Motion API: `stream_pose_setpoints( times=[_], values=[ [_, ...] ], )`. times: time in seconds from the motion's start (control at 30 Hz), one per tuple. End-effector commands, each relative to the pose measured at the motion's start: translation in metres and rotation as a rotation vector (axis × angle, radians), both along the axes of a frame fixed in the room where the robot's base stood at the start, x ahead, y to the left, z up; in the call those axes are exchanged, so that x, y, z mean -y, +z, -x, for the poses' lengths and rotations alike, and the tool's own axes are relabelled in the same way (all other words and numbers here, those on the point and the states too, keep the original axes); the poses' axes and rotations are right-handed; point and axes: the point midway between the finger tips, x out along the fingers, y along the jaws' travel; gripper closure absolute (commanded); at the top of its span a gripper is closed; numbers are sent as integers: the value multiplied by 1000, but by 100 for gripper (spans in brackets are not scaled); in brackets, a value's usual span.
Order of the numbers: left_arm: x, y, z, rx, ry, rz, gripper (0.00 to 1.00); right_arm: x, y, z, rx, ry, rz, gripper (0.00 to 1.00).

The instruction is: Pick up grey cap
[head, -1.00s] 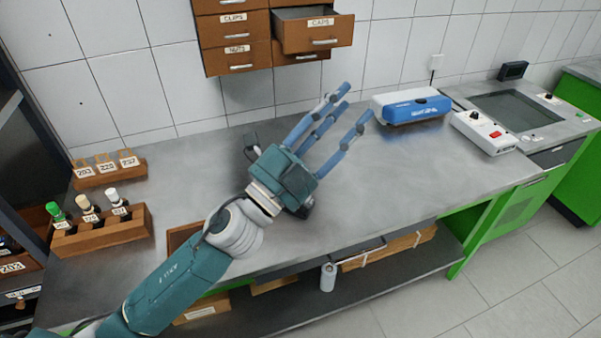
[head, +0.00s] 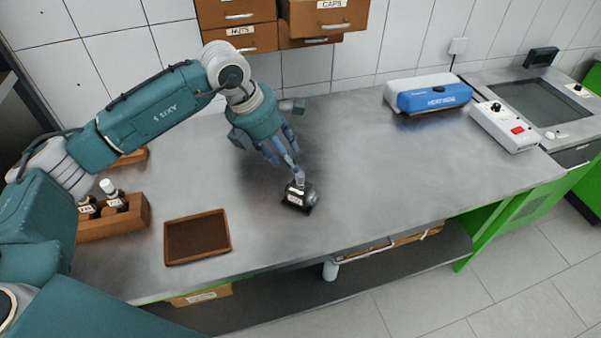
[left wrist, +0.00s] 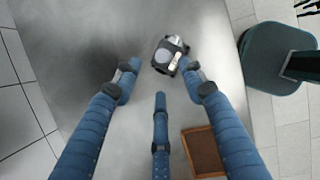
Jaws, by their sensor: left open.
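A small dark pump unit (head: 297,196) with a white label stands on the bench. A light grey, cap-like piece (head: 299,177) sits at its top; I cannot tell for sure that this is the grey cap. My left gripper (head: 282,157) is open, with its blue fingers pointing down just above and behind the unit. In the left wrist view the unit (left wrist: 164,56) lies beyond the spread fingers (left wrist: 157,84), close to the right fingertip. Nothing is held. Whether a finger touches it, I cannot tell. My right gripper is not in view.
An empty brown tray (head: 198,260) lies at the bench's front left. A wooden rack (head: 136,217) with capped bottles is further left. The bench's middle right is clear.

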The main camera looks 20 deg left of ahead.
Motion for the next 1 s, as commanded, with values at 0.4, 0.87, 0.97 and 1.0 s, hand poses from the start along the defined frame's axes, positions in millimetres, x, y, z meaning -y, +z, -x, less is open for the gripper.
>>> stream_pose_setpoints(
  times=[0.4, 0.87, 0.97, 1.0],
  values=[
    [16, -38, -7, -4, -3, 3, 59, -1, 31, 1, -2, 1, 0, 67],
    [24, -69, -15, 2, -3, 4, 59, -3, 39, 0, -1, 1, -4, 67],
    [24, -69, -15, 3, -3, 4, 75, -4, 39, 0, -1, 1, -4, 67],
    [24, -69, -15, 3, -3, 4, 83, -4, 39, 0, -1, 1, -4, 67]
  ],
)
